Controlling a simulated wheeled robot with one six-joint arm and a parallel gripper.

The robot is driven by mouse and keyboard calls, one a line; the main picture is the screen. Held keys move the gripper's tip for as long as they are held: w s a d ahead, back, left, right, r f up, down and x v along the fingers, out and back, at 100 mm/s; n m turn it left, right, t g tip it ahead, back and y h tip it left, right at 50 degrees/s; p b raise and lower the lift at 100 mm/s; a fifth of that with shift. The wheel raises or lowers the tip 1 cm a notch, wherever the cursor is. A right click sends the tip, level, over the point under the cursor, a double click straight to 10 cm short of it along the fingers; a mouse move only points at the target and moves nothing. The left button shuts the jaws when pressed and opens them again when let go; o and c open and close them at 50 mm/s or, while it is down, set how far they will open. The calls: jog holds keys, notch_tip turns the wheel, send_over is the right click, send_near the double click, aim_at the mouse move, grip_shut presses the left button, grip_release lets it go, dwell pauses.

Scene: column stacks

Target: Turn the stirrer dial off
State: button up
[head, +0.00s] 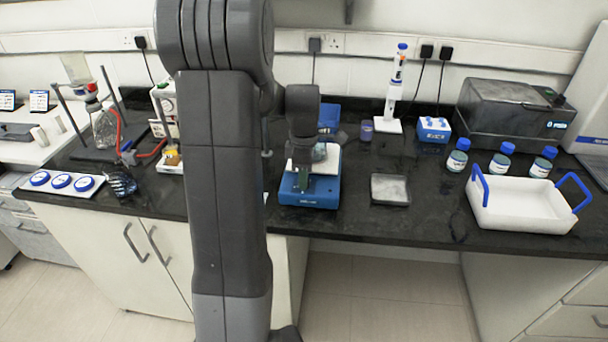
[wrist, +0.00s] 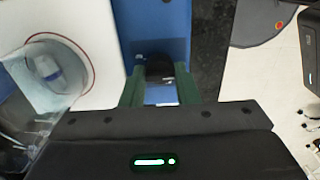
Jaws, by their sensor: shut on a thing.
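The stirrer (head: 310,196) is a blue box with a white top plate, standing near the front edge of the dark bench. It also shows in the wrist view as a blue front strip (wrist: 158,22) beside its white plate (wrist: 98,50). A clear beaker (wrist: 38,88) stands on the plate. My gripper (head: 302,178) is over the stirrer's front. In the wrist view my gripper (wrist: 160,78) has its green fingers shut on the dark dial (wrist: 160,67). The dial is hidden in the head view, and its marking cannot be read.
A small grey tray (head: 390,189) lies to the right, with a white tray with blue handles (head: 522,214) beyond it. Blue-capped bottles (head: 457,160) stand behind that tray. Glassware on a stand (head: 102,125) is at the left. Bench between stirrer and grey tray is clear.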

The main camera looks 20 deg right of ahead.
jog(key=shift+r, duration=0.1)
jog(key=o, duration=0.7)
notch_tip(320, 180, up, 14)
jog(key=shift+b, duration=0.35)
notch_tip(320, 180, down, 14)
jog(key=shift+f+p, duration=0.1)
jog(key=shift+p, duration=0.2)
dwell(0.4)
